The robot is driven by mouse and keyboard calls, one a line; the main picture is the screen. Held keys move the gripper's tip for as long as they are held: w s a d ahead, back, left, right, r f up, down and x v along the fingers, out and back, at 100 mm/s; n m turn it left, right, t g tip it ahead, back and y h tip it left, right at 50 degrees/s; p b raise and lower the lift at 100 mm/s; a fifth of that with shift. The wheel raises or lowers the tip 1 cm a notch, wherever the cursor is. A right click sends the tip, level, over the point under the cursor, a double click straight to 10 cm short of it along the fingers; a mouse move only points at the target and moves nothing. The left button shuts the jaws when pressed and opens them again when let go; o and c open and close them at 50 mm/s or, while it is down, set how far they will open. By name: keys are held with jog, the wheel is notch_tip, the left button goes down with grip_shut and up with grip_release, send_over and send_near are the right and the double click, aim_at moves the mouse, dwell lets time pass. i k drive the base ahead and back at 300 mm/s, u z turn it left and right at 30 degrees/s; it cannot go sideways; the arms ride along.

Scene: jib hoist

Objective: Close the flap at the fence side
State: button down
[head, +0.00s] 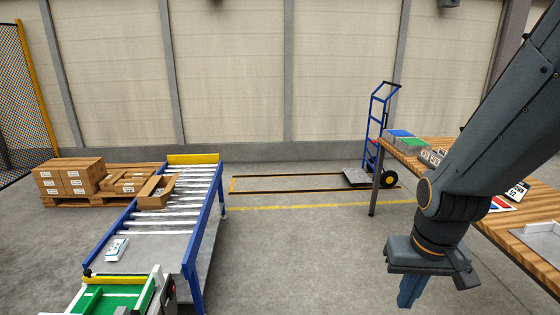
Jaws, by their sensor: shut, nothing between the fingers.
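An open cardboard carton (152,198) sits on the roller conveyor, near its left rail. A flap stands out at the carton's upper right. The flap on its left, toward the mesh fence (14,95), is too small to make out clearly. My gripper (409,292) is at the lower right, pointing down in front of the wooden workbench. Its fingers are shut and empty. It is well to the right of the carton and apart from it.
The blue-framed conveyor (217,185) has a yellow end stop (193,159). A pallet (60,201) with cartons stands left of it. A wooden bench (480,215) is at right, a blue hand truck (378,120) behind. Floor between conveyor and bench is clear.

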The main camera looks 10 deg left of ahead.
aim_at(168, 188)
jog(key=i, duration=0.4)
jog(key=u, duration=1.25)
jog(key=i, duration=1.35)
jog(key=z, duration=1.45)
jog(key=i, duration=1.3)
jog(key=u, duration=0.7)
jog(key=i, duration=0.65)
jog(key=u, duration=0.6)
